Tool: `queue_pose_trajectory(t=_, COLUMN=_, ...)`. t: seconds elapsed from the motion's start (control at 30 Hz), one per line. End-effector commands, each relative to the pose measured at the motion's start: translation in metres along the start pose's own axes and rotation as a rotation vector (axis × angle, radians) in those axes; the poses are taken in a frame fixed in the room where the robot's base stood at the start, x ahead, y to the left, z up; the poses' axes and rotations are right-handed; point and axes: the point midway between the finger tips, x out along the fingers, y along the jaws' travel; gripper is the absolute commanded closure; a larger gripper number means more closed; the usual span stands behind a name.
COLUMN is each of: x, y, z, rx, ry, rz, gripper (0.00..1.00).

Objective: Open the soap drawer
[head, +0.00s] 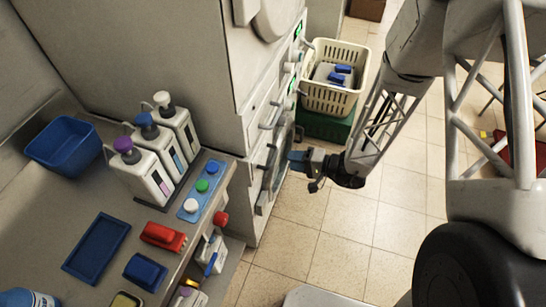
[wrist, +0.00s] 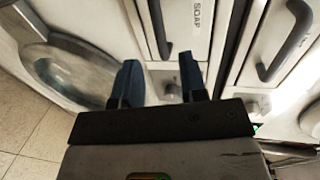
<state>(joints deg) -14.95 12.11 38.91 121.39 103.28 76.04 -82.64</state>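In the wrist view the soap drawer (wrist: 192,38) has a white front with the label SOAP and a dark bar handle (wrist: 158,28). Its front looks flush with the panel around it. My gripper (wrist: 159,60) has its two blue fingers apart with nothing held. The lower end of the handle shows between the fingertips in the picture; I cannot tell whether the fingers reach around it. In the head view my gripper (head: 292,157) is close to the front of the machine. The SOAP label cannot be read there.
A second dark handle (wrist: 288,40) is right of the soap drawer, and a round door (wrist: 72,70) is left. A cream basket (head: 334,104) stands on a green box (head: 325,127) beyond my gripper. The counter at left holds pump bottles (head: 140,170) and a blue tub (head: 62,146).

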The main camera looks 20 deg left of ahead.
Motion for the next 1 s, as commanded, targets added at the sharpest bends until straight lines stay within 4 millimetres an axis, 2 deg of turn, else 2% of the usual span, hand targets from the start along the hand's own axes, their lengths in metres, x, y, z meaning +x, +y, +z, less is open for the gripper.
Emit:
queue_pose_trajectory(t=0.37, x=0.013, y=0.000, z=0.000, rx=0.000, ry=-0.002, rz=0.000, gripper=0.61)
queue_pose_trajectory(t=1.0, x=0.070, y=0.000, z=0.000, rx=0.000, ry=-0.002, rz=0.001, gripper=0.61)
